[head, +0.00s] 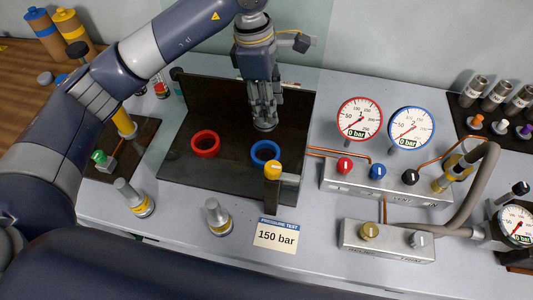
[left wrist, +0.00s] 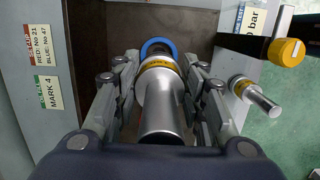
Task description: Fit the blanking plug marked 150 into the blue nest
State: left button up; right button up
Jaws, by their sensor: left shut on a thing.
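The blue nest (head: 265,152) is a blue ring on the dark plate, to the right of a red ring nest (head: 206,143). My left gripper (head: 264,120) points down just above and behind the blue nest in the head view. It is shut on a metal plug with a yellow band (left wrist: 160,66), which shows between the fingers in the left wrist view. The band's marking is too small to read. Beyond the plug's far end, part of the blue ring (left wrist: 158,43) shows; the plug hides the rest. I cannot tell whether they touch. My right gripper is not in view.
Other yellow-banded plugs (head: 217,217) (head: 133,197) stand at the front left. A yellow-knobbed post (head: 272,185) stands close in front of the blue nest. A "150 bar" card (head: 276,236) lies in front. Gauges (head: 359,119) and a valve block (head: 385,185) are at the right.

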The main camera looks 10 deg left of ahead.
pick_arm(q)
notch_tip(320, 180, down, 3)
jog(key=shift+s+f, duration=0.1)
jog(key=shift+f, duration=0.05)
notch_tip(320, 180, down, 10)
jog(key=shift+p, duration=1.2)
jog(key=shift+f, duration=0.3)
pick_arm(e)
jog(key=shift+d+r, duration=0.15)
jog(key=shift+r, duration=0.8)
pick_arm(q)
jog(key=shift+f, duration=0.1)
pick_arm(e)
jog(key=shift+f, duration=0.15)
pick_arm(q)
jog(key=shift+f+b, duration=0.15)
jog(key=shift+b, duration=0.15)
jog(key=o, duration=1.3)
